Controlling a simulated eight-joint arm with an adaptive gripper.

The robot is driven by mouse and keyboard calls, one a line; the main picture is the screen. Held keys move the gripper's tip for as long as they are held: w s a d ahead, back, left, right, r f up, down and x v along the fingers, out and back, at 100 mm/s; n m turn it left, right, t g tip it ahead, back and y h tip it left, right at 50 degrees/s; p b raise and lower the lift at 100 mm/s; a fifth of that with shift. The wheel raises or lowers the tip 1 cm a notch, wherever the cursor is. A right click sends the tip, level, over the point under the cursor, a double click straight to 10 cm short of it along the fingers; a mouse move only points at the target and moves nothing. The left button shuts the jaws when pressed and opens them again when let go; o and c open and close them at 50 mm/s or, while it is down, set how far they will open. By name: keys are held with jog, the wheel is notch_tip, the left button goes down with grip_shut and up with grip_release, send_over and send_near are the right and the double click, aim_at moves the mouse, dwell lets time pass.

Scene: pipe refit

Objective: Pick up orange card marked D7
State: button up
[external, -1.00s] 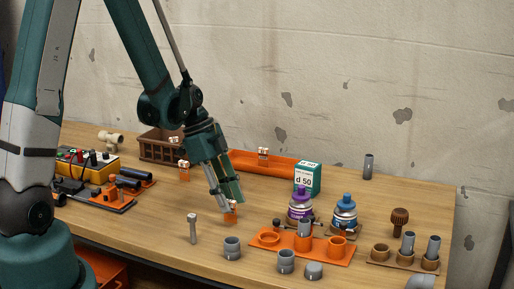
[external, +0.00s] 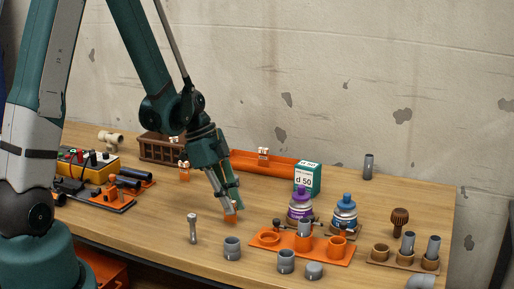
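A small orange card (external: 231,218) stands on the bench near the middle, its upper part hidden by my gripper. Its marking cannot be read at this size. My gripper (external: 231,208) points down over the card, with its fingertips on either side of the card's upper part. Whether the fingers touch the card or have closed on it cannot be made out. Similar orange cards with white tops stand farther back, one left of my gripper (external: 184,171) and one by the orange tray (external: 263,154); their markings are too small to read.
A grey bolt-like peg (external: 192,229) and a grey pipe sleeve (external: 232,248) stand close in front. An orange holder (external: 325,250), a purple can (external: 300,207), a blue can (external: 345,211) and a green box (external: 308,178) are to the right. A brown crate (external: 158,151) is behind.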

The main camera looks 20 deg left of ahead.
jog(key=shift+r, duration=0.1)
jog(key=shift+c, duration=0.2)
jog(key=shift+r+p, duration=1.05)
jog(key=shift+r, duration=3.85)
